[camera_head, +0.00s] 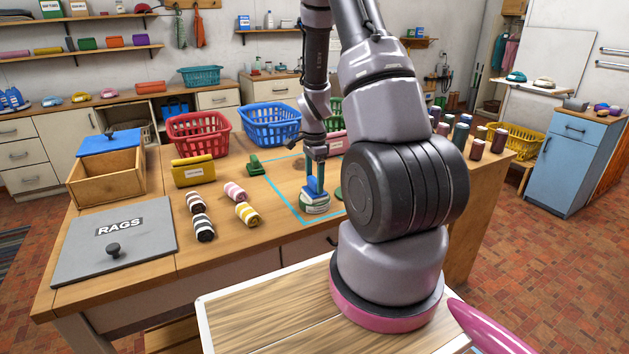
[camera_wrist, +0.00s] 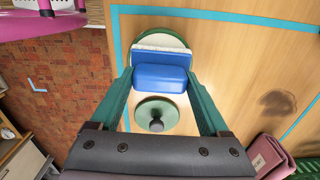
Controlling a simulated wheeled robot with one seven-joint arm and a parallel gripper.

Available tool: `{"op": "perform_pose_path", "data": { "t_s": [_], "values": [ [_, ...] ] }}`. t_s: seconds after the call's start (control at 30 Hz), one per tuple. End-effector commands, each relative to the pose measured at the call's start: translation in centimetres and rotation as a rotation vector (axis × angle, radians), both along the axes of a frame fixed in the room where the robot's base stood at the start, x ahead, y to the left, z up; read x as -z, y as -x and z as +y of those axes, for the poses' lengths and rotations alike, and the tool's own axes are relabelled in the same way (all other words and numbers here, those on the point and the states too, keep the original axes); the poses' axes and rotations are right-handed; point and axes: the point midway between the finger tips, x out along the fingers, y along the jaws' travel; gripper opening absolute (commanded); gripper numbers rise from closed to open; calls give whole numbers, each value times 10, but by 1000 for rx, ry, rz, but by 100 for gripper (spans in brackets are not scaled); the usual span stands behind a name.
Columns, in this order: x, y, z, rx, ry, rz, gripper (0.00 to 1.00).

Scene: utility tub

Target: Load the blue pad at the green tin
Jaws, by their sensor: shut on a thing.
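My gripper (camera_head: 314,178) is shut on the blue pad (camera_head: 314,186), which sits between the two green fingers in the wrist view (camera_wrist: 160,78). The pad is blue with a white layer along one edge. It is right over the open top of the round green-and-white tin (camera_head: 315,204), whose green rim shows behind the pad in the wrist view (camera_wrist: 158,35). I cannot tell whether pad and tin touch. A round green lid with a dark knob (camera_wrist: 157,113) lies on the table beside the tin.
Blue tape (camera_head: 282,196) outlines the work area. A dark stain (camera_wrist: 278,103) and a pink container (camera_wrist: 268,152) are to the right. Red and blue baskets (camera_head: 200,134) are behind.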

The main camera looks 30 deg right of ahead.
Motion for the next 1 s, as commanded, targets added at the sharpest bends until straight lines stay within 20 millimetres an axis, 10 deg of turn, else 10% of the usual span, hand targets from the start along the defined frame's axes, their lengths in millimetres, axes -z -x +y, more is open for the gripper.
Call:
{"op": "perform_pose_path", "data": {
  "t_s": [0.47,1.0],
  "values": [
    [0,1,0,-2,0,3,35],
    [-44,0,0,-2,1,-1,35]
  ]
}}
